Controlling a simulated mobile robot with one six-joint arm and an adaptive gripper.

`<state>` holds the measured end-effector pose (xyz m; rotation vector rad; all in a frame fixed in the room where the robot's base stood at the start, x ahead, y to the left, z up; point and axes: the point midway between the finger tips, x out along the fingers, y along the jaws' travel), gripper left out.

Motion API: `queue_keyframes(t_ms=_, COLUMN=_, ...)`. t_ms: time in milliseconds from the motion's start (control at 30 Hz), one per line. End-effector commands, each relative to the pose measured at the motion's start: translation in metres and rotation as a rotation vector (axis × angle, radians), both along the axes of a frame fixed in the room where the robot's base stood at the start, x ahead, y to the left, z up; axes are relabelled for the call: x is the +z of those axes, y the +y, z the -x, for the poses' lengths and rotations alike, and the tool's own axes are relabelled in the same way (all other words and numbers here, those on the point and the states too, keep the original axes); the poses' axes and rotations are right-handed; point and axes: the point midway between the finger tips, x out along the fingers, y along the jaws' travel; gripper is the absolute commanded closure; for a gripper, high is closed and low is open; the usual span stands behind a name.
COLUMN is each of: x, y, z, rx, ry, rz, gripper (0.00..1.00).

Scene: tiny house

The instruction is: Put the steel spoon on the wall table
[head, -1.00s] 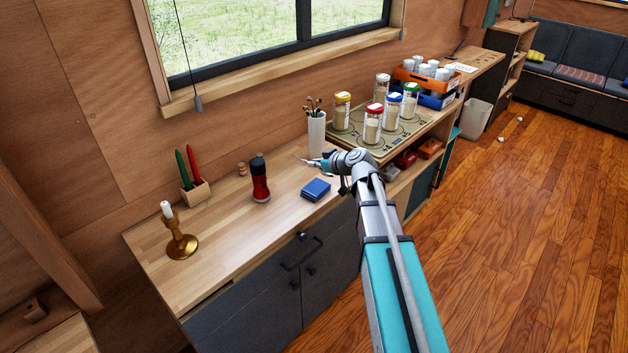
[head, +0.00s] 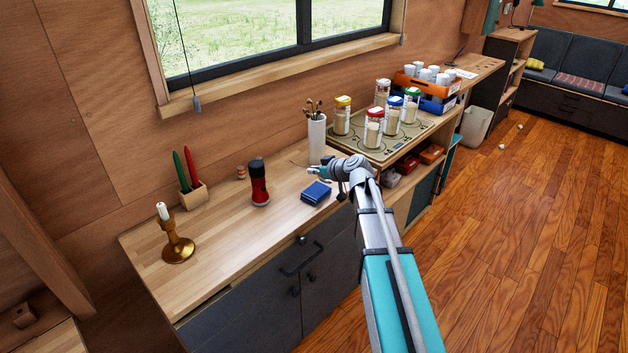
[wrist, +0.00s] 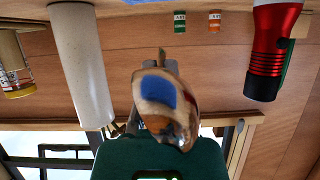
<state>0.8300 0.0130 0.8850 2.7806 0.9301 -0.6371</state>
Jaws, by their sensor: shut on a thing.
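My gripper (head: 318,171) is over the back part of the wooden counter (head: 222,230) that runs along the wall under the window. In the wrist view, my gripper is shut on the steel spoon (wrist: 168,103), whose shiny bowl reflects blue and brown. In the head view only a thin tip of the spoon (head: 297,163) shows, left of the gripper. The spoon looks held above the counter, though the exact gap is hard to tell. The frames do not label the wall table; this counter is the wall-side surface under my gripper.
Close by are a blue box (head: 316,192), a red and black flashlight (head: 259,183) and a white utensil holder (head: 317,139). Candles (head: 190,178) and a brass candlestick (head: 178,247) stand left. The counter's front left is clear.

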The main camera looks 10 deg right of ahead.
Motion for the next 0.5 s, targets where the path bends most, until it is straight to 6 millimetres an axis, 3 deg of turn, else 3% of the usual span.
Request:
queue_keyframes(t_ms=200, x=-0.021, y=0.000, z=0.001, rx=0.000, ry=0.000, rz=0.000, gripper=1.00)
queue_keyframes(t_ms=500, x=-0.025, y=0.000, z=0.001, rx=0.000, ry=0.000, rz=0.000, gripper=1.00)
